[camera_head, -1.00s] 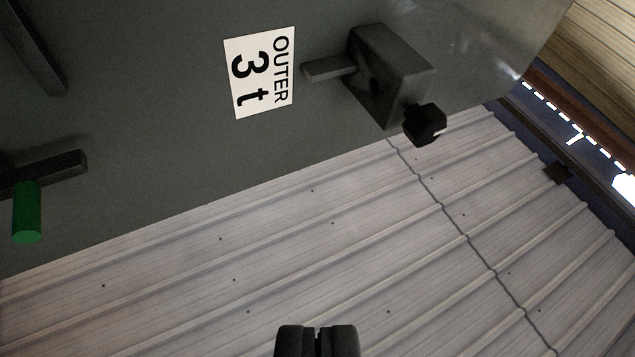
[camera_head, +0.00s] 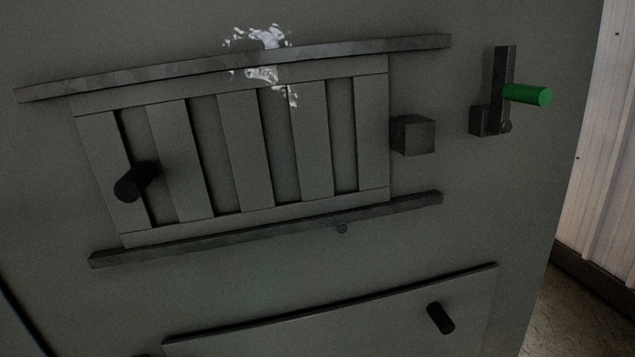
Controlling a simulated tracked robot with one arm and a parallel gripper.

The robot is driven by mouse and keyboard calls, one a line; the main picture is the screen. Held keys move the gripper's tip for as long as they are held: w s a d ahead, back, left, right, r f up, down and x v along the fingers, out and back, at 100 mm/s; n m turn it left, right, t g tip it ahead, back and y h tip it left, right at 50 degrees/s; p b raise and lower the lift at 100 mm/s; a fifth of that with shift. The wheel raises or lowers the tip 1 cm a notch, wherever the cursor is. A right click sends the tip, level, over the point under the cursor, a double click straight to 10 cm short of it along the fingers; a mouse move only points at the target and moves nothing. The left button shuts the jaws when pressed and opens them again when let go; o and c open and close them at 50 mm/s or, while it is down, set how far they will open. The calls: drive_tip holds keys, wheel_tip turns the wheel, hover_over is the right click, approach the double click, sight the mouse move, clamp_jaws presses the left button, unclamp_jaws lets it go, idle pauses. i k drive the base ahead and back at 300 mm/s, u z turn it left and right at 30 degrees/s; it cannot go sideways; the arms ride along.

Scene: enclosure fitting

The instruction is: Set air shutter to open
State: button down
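The air shutter (camera_head: 232,153) is a grey slatted plate with several upright slots, held between an upper rail (camera_head: 330,55) and a lower rail (camera_head: 300,225). A black cylindrical knob (camera_head: 131,186) sticks out near its left end. The slots show grey behind them, with thin dark strips along some slat edges; I cannot tell how far they are open. The plate's right edge is close to a square block (camera_head: 412,135), with a small gap between them. My gripper is out of view, and nothing touches the knob.
A lever with a green handle (camera_head: 528,95) sticks out at the upper right. Below, a flat panel (camera_head: 330,325) carries a black knob (camera_head: 440,318). A pale ribbed wall (camera_head: 598,150) stands beyond the enclosure's right edge. The space before the shutter looks clear.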

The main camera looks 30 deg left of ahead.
sight(122, 185)
drive_tip(key=u, duration=1)
drive_tip(key=k, duration=1.2)
drive_tip(key=z, duration=0.9)
drive_tip(key=i, duration=1)
drive_tip(key=u, duration=0.05)
